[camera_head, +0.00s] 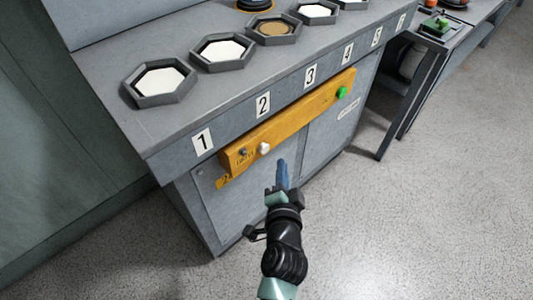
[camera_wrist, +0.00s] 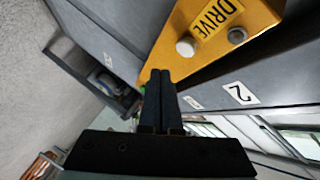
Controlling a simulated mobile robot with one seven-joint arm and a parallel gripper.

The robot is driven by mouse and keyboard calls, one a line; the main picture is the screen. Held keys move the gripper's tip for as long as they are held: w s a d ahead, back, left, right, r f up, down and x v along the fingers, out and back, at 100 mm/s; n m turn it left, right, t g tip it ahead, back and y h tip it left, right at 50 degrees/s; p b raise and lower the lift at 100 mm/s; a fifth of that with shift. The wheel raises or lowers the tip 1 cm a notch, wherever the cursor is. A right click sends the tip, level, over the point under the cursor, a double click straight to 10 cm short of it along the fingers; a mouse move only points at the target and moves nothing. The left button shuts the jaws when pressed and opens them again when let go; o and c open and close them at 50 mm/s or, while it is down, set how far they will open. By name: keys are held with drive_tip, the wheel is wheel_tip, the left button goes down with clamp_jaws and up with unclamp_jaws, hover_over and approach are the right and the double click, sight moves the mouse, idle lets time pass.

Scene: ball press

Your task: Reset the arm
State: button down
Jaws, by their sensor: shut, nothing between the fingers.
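My gripper (camera_head: 282,172) is shut and empty, in front of the cabinet and below the yellow panel (camera_head: 295,117). In the wrist view the two dark fingers of my gripper (camera_wrist: 160,74) lie together, and the yellow panel (camera_wrist: 215,45) is beyond them with a "DRIVE" label. A white button (camera_head: 264,148) and a small dark knob (camera_head: 243,152) sit at the panel's left end. In the head view a gap seems to lie between the fingertips and the panel; exact distance is hard to tell.
The grey bench (camera_head: 140,128) carries several hexagonal trays, with numbered labels along its front edge. A green button (camera_head: 342,93) is at the panel's right end. A side table (camera_head: 446,40) stands at the right. The speckled floor (camera_head: 420,220) is clear.

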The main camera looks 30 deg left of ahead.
drive_tip(key=shift+s+d+b, duration=0.35)
drive_tip(key=shift+d, duration=0.5)
drive_tip(key=shift+r, duration=0.15)
drive_tip(key=w+d+r+n+t+h, duration=0.1)
drive_tip(key=w+d+r+n+t, duration=0.15)
drive_tip(key=r, duration=1.15)
drive_tip(key=w+d+r+n+t, duration=0.2)
drive_tip(key=d+r+t, duration=0.15)
drive_tip(key=r, duration=1.15)
drive_tip(key=s+d+r+n+t+h, duration=0.1)
drive_tip(key=s+d+r+t+h, duration=0.15)
drive_tip(key=s+r, duration=0.45)
drive_tip(key=s+d+r+t+h, duration=0.1)
drive_tip(key=s+d+r+t, duration=0.15)
drive_tip(key=r, duration=0.75)
drive_tip(key=s+d+r+n+t+h, duration=0.1)
drive_tip(key=s+d+r+t+h, duration=0.15)
drive_tip(key=s+r, duration=0.45)
wheel_tip(320, 180, up, 32)
drive_tip(key=w+p, duration=0.1)
drive_tip(key=p, duration=2.8)
drive_tip(key=shift+w+d+r+p, duration=0.15)
drive_tip(key=shift+w+p, duration=0.2)
drive_tip(key=shift+w, duration=0.05)
